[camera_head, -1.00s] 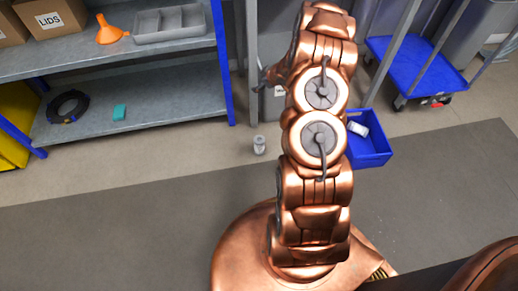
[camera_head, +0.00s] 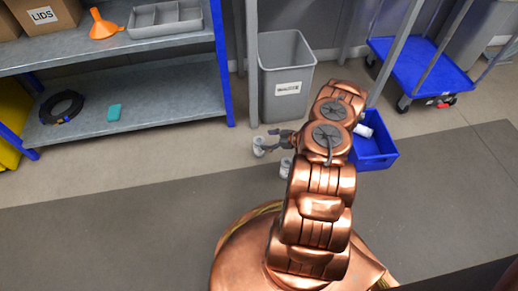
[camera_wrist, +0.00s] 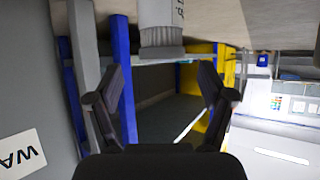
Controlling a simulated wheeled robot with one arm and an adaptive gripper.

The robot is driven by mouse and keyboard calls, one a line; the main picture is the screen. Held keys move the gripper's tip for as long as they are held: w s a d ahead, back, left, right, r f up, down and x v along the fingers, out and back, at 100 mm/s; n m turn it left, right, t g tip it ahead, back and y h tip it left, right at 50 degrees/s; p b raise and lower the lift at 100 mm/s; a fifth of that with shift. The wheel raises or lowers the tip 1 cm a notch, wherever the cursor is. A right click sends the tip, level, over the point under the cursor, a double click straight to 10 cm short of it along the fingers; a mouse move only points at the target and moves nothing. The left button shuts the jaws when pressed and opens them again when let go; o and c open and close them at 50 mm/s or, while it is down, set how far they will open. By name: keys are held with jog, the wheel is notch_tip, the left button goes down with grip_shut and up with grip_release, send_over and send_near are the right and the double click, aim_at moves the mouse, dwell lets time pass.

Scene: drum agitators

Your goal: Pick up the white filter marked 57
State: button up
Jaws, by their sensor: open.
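A white filter (camera_head: 259,147) stands on the floor left of my gripper in the head view. In the wrist view, a white cylinder with a grey ribbed end (camera_wrist: 161,30) shows at the top centre, ahead of the fingertips; its dark marking is cut off and I cannot read it. My gripper (camera_head: 272,141) is low beside the filter, with its fingers towards it. In the wrist view my gripper (camera_wrist: 161,70) is open, with nothing between its fingers. A second white item (camera_head: 286,167) is partly hidden by my arm.
A grey waste bin (camera_head: 287,80) stands behind my gripper. A blue bin (camera_head: 376,150) on the right holds a white item (camera_head: 364,130). A shelf (camera_head: 170,98) is at the left and a blue trolley (camera_head: 425,65) at the back right. The floor at front left is clear.

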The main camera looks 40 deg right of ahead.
aim_at(255, 141)
jog(key=b+x, duration=0.4)
jog(key=x, duration=0.2)
jog(key=shift+w+a+f, duration=0.15)
jog(key=shift+a+f, duration=0.15)
jog(key=shift+f, duration=0.05)
jog(key=shift+w+a, duration=0.2)
jog(key=shift+w, duration=0.15)
jog(key=shift+c, duration=0.4)
jog(key=c, duration=1.1)
